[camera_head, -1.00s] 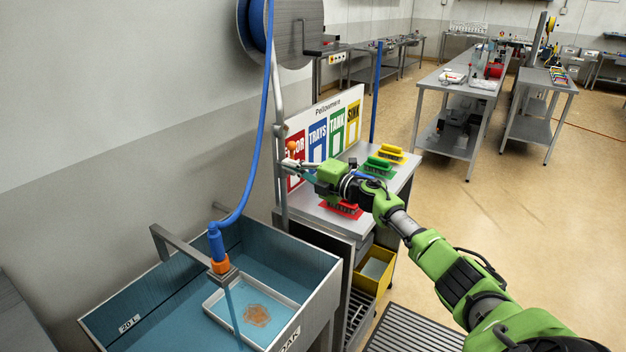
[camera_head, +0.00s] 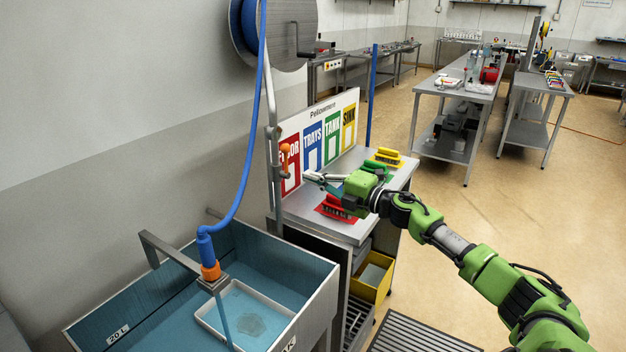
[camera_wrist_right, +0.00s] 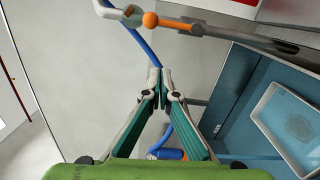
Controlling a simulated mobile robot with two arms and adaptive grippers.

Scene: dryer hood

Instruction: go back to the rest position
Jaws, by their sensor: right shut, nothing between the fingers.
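My right gripper (camera_head: 318,178) is shut and empty in the head view, held above the front left of the steel cabinet top (camera_head: 318,222), close to the colour-panelled board. In the right wrist view its fingertips (camera_wrist_right: 161,80) meet, with nothing between them. The orange knob (camera_head: 285,148) on the upright pipe is just left of the gripper and apart from it; it also shows in the right wrist view (camera_wrist_right: 151,19). My left gripper is in neither view.
A blue sink (camera_head: 130,309) at lower left holds a white tray (camera_head: 206,321). A blue hose (camera_head: 247,185) hangs over it. Red brushes (camera_head: 331,212) and yellow ones (camera_head: 386,156) lie on the cabinet. A yellow bin (camera_head: 379,286) is below. The floor at right is open.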

